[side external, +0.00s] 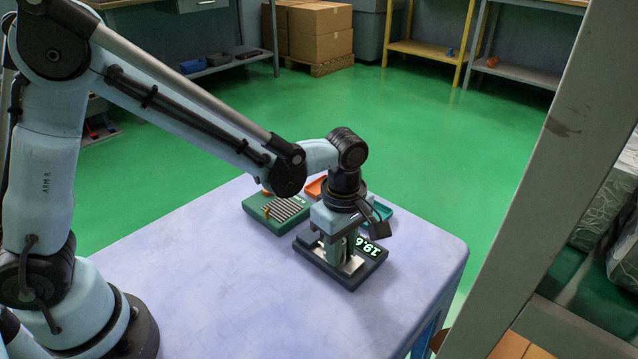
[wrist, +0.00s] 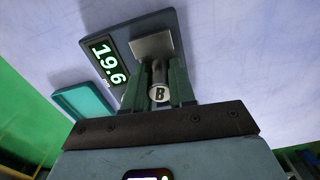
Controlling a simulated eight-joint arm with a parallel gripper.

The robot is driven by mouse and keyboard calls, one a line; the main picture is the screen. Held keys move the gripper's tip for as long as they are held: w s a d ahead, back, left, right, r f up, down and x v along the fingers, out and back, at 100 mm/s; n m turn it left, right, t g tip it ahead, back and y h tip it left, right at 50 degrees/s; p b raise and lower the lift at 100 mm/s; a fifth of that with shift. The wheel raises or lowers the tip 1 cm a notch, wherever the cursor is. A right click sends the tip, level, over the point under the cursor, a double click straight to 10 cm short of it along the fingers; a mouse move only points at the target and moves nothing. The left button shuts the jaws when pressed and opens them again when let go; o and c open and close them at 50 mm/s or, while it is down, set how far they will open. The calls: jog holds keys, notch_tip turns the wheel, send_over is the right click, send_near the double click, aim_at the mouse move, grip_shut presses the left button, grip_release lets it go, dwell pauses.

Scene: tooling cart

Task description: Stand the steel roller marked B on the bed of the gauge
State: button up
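The steel roller marked B (wrist: 160,93) is between the two fingers of my gripper (wrist: 161,85) in the wrist view, its lettered end facing the camera. My gripper looks shut on it. The roller's far end points at the bright metal bed (wrist: 150,45) of the dark gauge (wrist: 172,22); whether it touches the bed I cannot tell. The gauge's display (wrist: 107,60) reads 19.6. In the side view my gripper (side external: 341,252) points down over the gauge (side external: 350,282), and the fingers mostly hide the roller.
A green board (side external: 257,205) with a row of grey bars lies left of the gauge. A teal tray (side external: 382,211) and an orange tray (side external: 315,187) sit behind my gripper. The pale tabletop (side external: 240,290) is clear in front and to the left.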

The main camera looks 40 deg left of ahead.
jog(key=o, duration=0.4)
notch_tip(320, 180, up, 12)
jog(key=shift+s+a+f+m+t, duration=0.1)
jog(key=shift+s+a+m+t, duration=1.2)
jog(key=shift+a+m, duration=1.35)
jog(key=shift+s+a+f+m+t, duration=0.15)
jog(key=shift+s+a+m+t, duration=1.1)
jog(key=shift+a+m, duration=1.35)
jog(key=shift+s+a+f+m+t, duration=0.1)
jog(key=shift+s+a+m+t, duration=1.3)
jog(key=shift+m, duration=1.85)
jog(key=shift+s+a+g, duration=0.15)
jog(key=shift+a+g, duration=0.2)
jog(key=shift+a, duration=0.2)
